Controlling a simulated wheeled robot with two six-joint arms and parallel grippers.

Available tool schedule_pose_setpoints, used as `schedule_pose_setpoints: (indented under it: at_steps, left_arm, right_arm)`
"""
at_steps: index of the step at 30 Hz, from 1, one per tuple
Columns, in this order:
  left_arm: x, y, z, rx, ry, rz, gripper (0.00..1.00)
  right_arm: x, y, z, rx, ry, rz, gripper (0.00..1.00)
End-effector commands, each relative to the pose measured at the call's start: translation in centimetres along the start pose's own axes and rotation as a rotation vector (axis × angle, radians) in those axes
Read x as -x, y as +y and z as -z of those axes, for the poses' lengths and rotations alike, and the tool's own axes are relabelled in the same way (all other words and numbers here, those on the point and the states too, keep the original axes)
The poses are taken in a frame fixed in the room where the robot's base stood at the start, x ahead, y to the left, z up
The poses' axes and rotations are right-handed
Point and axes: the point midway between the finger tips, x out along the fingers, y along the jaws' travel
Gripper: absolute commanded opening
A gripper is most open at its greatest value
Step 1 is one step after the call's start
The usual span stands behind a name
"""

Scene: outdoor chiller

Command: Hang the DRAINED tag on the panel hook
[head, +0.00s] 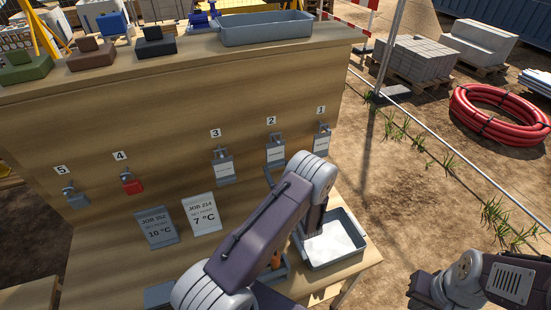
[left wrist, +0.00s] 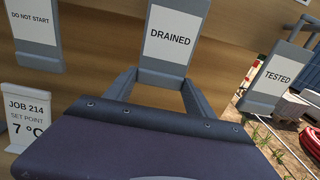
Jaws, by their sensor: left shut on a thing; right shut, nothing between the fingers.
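The DRAINED tag (left wrist: 170,38) is a grey plate with a white label, upright in the middle of the left wrist view. In the head view it appears as the tag (head: 275,153) below number 2 on the wooden panel (head: 150,120). My left gripper (left wrist: 160,84) is shut on its lower end. In the head view, my left arm mostly hides this gripper (head: 269,176). A small hook (head: 274,137) shows at the tag's top; I cannot tell whether the tag bears on it. My right gripper (head: 424,289) is shut and empty, low at the right.
The DO NOT START tag (left wrist: 32,28) and TESTED tag (left wrist: 278,76) flank it. Padlocks, grey (head: 75,197) and red (head: 132,185), hang at 5 and 4. Two job cards (head: 157,227) stand below. A grey tray (head: 358,257) sits on the lower shelf, close to my left arm.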

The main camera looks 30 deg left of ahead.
Motion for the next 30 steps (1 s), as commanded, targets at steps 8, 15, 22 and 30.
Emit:
schedule_pose_setpoints:
  at_steps: [8,15,22,30]
  left_arm:
    - [0.3,0.0,-0.4,-0.001,0.001,0.001,0.0]
    - [2.1,-0.1,-0.3,-0.002,0.001,0.002,0.0]
    - [3.8,-0.1,-0.3,-0.001,0.001,0.002,0.0]
    - [5.7,-0.1,-0.3,-0.001,0.0,0.002,0.0]
  right_arm:
    - [0.3,0.0,0.0,0.0,0.0,0.0,0.0]
    - [0.4,0.0,0.0,0.0,0.0,0.0,0.0]
    - [0.5,0.0,0.1,0.0,0.0,0.0,0.0]
    - [0.5,0.0,0.1,0.0,0.0,0.0,0.0]
